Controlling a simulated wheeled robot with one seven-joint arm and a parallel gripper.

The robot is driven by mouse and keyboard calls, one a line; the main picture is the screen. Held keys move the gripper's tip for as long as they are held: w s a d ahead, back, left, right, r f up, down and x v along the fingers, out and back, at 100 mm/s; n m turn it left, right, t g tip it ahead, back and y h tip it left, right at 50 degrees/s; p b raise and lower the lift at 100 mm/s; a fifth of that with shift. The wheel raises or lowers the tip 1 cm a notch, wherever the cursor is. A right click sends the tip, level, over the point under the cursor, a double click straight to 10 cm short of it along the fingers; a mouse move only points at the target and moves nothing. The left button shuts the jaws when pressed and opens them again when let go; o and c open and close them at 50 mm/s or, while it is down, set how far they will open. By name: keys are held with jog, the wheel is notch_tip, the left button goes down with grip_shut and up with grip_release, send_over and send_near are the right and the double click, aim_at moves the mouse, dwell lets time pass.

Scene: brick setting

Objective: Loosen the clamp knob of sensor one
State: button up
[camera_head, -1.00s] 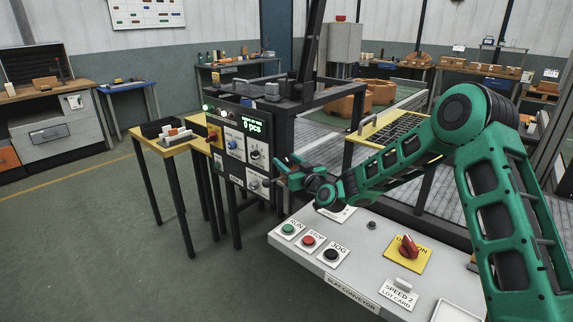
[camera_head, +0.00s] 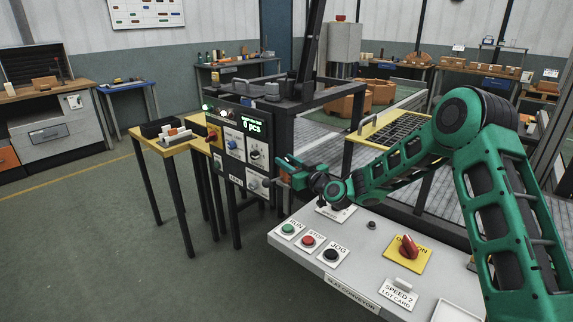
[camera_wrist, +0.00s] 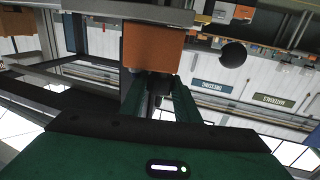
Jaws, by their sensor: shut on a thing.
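In the wrist view, my gripper (camera_wrist: 159,92) has its two green fingers closed around a small dark part, apparently the clamp knob (camera_wrist: 158,79), just below an orange block (camera_wrist: 152,48) that looks like the sensor body. The fingers hide most of the knob. A round black ball (camera_wrist: 233,54) shows to the right of the block, apart from the fingers. In the head view, my gripper (camera_head: 284,168) is at the right edge of the control panel, by the dark machine frame; the knob is too small to make out there. No label tells which sensor this is.
The control panel (camera_head: 238,146) with its display and dials stands just left of my gripper. A grey console (camera_head: 350,258) with buttons and a red switch (camera_head: 408,246) lies below my arm. A yellow-topped table (camera_head: 172,146) with small parts stands further left. The floor at front left is clear.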

jog(key=shift+w+d+n+g+y, duration=0.1)
jog(key=shift+d+n+g+y, duration=0.05)
jog(key=shift+n+g+y, duration=1.2)
jog(key=shift+w+d+n+g+y, duration=0.15)
jog(key=shift+n+g+y, duration=0.85)
jog(key=shift+g, duration=0.55)
jog(key=shift+d, duration=0.1)
jog(key=o, duration=1)
jog(key=shift+o, duration=0.3)
jog(key=shift+s, duration=0.1)
